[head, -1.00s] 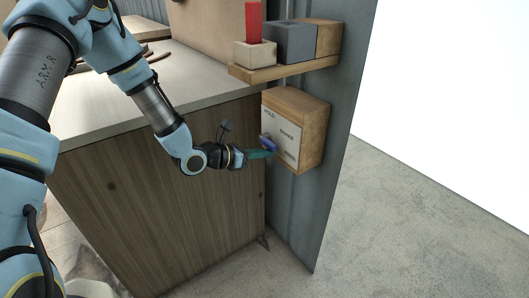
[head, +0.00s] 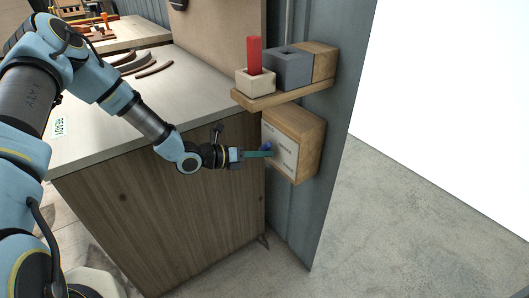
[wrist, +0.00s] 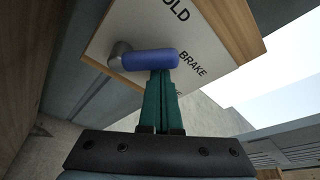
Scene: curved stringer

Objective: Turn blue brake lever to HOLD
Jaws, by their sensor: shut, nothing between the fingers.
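The blue brake lever (head: 267,146) sits on the white label plate (head: 287,158) of a wooden box (head: 309,150) on the grey post. In the wrist view the blue lever (wrist: 150,60) runs sideways from a grey pivot at its left end. The word BRAKE is to its right and part of HOLD is above it; a lower label is mostly hidden. My gripper (head: 270,154) is shut with nothing between its green fingers. The fingertips (wrist: 160,75) are at the lever's underside in the wrist view and appear to touch it.
A wooden shelf (head: 270,97) above the box holds a red bar (head: 254,55) in a pale block and a grey block (head: 290,68). The wooden cabinet (head: 165,225) stands close on the left. Open concrete floor (head: 410,205) lies right.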

